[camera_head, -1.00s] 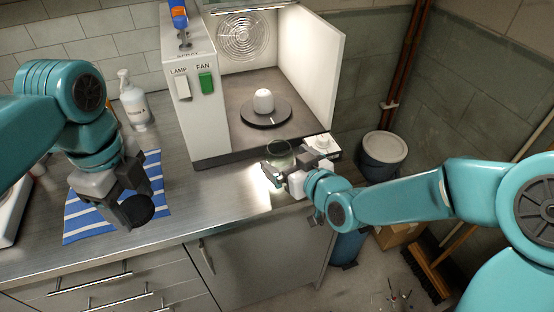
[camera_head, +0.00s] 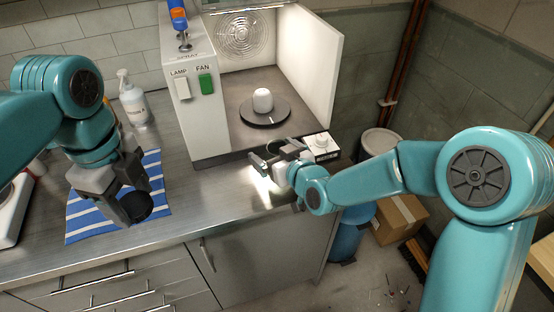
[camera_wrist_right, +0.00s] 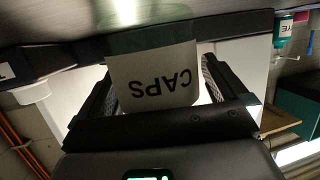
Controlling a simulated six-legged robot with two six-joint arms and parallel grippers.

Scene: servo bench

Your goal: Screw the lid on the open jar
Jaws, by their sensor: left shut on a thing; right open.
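My left gripper (camera_head: 134,198) is shut on a dark round lid (camera_head: 138,206) and holds it over the striped cloth. My right gripper (camera_head: 268,163) is open at the right part of the bench, in front of the booth. In the right wrist view a clear jar with a white label reading CAPS (camera_wrist_right: 152,78), upside down in the picture, sits between the two fingers of my right gripper (camera_wrist_right: 157,85). I cannot tell whether the fingers touch it. In the head view the jar is mostly hidden behind this gripper; only a greenish edge shows.
The booth has a turntable (camera_head: 265,112) with a white cup (camera_head: 263,100) on it, and an open door (camera_head: 312,70) at its right. A small white box with a knob (camera_head: 320,145) stands close to my right gripper. A spray bottle (camera_head: 133,102) stands behind the blue striped cloth (camera_head: 90,215).

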